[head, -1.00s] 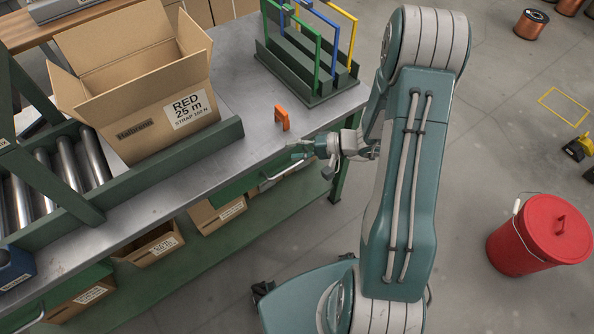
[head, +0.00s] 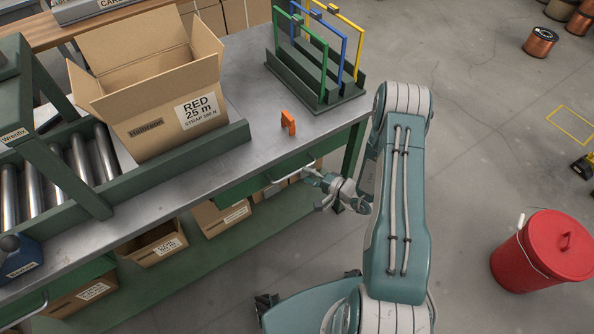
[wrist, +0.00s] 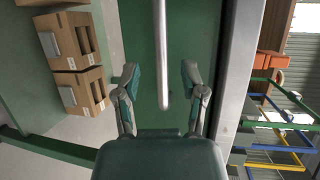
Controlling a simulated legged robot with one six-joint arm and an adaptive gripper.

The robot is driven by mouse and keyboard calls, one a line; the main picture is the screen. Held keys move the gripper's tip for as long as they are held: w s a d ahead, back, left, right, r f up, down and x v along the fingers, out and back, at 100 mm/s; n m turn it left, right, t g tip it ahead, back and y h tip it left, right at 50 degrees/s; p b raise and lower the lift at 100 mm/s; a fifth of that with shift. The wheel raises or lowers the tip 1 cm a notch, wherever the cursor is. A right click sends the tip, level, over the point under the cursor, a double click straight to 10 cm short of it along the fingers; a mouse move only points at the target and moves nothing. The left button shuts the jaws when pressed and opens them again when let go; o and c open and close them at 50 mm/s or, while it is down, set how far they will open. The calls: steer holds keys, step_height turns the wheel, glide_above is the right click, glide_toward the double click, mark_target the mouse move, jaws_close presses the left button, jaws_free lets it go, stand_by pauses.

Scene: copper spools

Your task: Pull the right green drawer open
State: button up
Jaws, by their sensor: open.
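The right green drawer (head: 262,183) sits under the bench top near its right end and looks shut. Its silver bar handle (head: 291,168) runs along its front. In the wrist view the handle (wrist: 162,50) comes down from the top over the green drawer front (wrist: 192,25), and its lower end lies in the picture between my two fingers. My gripper (head: 314,188) is open, in front of the drawer near the handle's right end. In the wrist view the gripper (wrist: 160,75) has a finger on each side of the bar, with gaps; how deep the bar sits is unclear.
A cardboard box (head: 160,100) and an orange bracket (head: 288,122) stand on the bench top (head: 236,158). A green rack with coloured frames (head: 318,98) is at its right end. Open cartons (head: 152,246) sit below. A red bucket (head: 545,255) stands right on clear floor.

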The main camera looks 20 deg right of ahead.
mark_target(297, 170)
steer(key=shift+x, duration=2.3)
jaws_close()
